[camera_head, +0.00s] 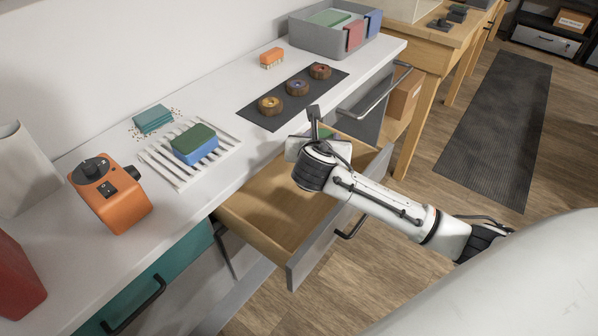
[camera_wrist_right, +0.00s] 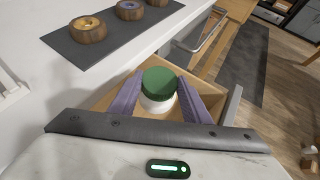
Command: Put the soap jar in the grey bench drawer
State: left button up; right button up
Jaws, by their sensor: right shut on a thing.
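The soap jar (camera_wrist_right: 158,90), white with a green lid, is upright between the two purple finger pads of my right gripper (camera_wrist_right: 155,98) in the right wrist view. The gripper is shut on it. In the head view my right gripper (camera_head: 318,125) is over the far part of the open grey bench drawer (camera_head: 318,246), and only a little green of the jar shows behind it. The drawer has a grey front with a black handle and a bare wooden inside; its near part looks empty. How high the jar is above the drawer floor I cannot tell. My left gripper is not in view.
The white bench top (camera_head: 222,107) borders the drawer. It carries a dark mat (camera_head: 270,118) with three round wooden pieces, a white slatted rack (camera_head: 160,165) with a blue-green block, an orange device (camera_head: 115,200) and a grey bin (camera_head: 318,38). A teal drawer (camera_head: 170,275) is nearer.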

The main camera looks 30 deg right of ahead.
notch_tip(320, 180, down, 5)
jog(key=shift+w+b, duration=0.1)
jog(key=shift+b, duration=0.25)
notch_tip(320, 180, down, 3)
jog(key=shift+f+b, duration=0.15)
jog(key=shift+b, duration=0.15)
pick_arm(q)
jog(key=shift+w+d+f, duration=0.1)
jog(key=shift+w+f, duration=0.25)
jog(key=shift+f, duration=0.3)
pick_arm(e)
jog(key=shift+f, duration=0.1)
jog(key=shift+f, duration=0.2)
jog(key=o, duration=1.1)
